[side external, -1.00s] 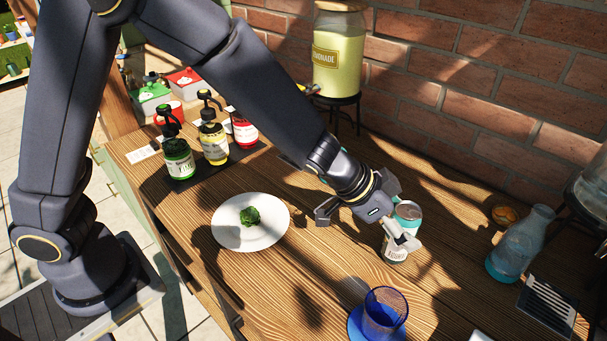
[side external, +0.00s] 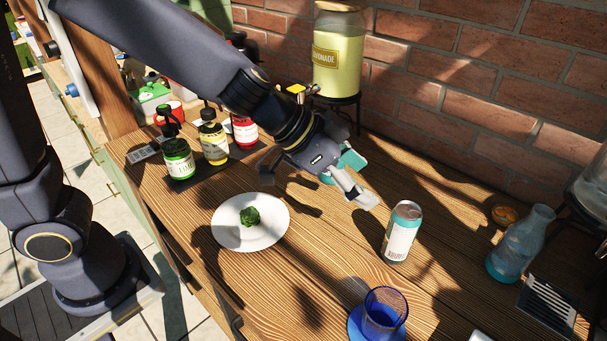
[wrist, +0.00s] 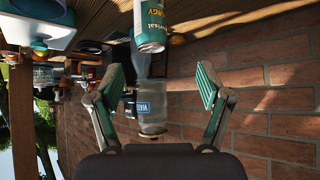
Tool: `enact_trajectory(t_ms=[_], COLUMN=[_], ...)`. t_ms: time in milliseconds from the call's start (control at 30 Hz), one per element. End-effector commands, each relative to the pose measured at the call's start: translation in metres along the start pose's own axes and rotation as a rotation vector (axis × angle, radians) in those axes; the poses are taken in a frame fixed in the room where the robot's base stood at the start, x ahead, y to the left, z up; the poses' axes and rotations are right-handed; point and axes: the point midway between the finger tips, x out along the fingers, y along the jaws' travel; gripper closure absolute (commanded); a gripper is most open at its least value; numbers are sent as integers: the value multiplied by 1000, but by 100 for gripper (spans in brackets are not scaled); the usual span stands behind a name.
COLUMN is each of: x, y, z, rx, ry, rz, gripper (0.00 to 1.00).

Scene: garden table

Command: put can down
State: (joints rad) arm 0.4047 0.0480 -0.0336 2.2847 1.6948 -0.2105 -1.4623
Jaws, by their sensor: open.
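The can (side external: 402,232), white with a teal top band, stands upright on the wooden table, right of centre in the side view. In the wrist view the can (wrist: 150,28) shows upside down at the top, beyond the fingertips. My gripper (side external: 318,190) is up and to the left of the can, clear of it. In the wrist view my gripper (wrist: 160,80) has its two green-padded fingers wide apart with nothing held between them.
A white plate (side external: 225,231) with a green vegetable (side external: 250,216) lies left of the can. A blue glass (side external: 384,310) stands in front, and a blue bottle (side external: 518,245) to the right. Sauce bottles (side external: 214,143) and a lemonade jar (side external: 338,55) stand behind.

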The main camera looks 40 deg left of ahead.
Motion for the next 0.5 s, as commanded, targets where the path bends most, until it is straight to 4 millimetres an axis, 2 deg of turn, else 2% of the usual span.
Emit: enact_trajectory(t_ms=[67,167,200,233,300,367,400,500], x=[-21,-70,-96,-117,-160,-190,-205,-226], y=[-29,-85,-108,-122,-140,-141,-134,-105], z=[-11,-12,-4,6,38,70,90,127], rx=[-29,-105,-149,-189,-290,-380,-435,-540], ry=[51,96,90,75,5,-73,-124,-227], rz=[-111,-342,-445,-516,-640,-689,-693,-631], gripper=[22,22,22,22,22,22,22,22])
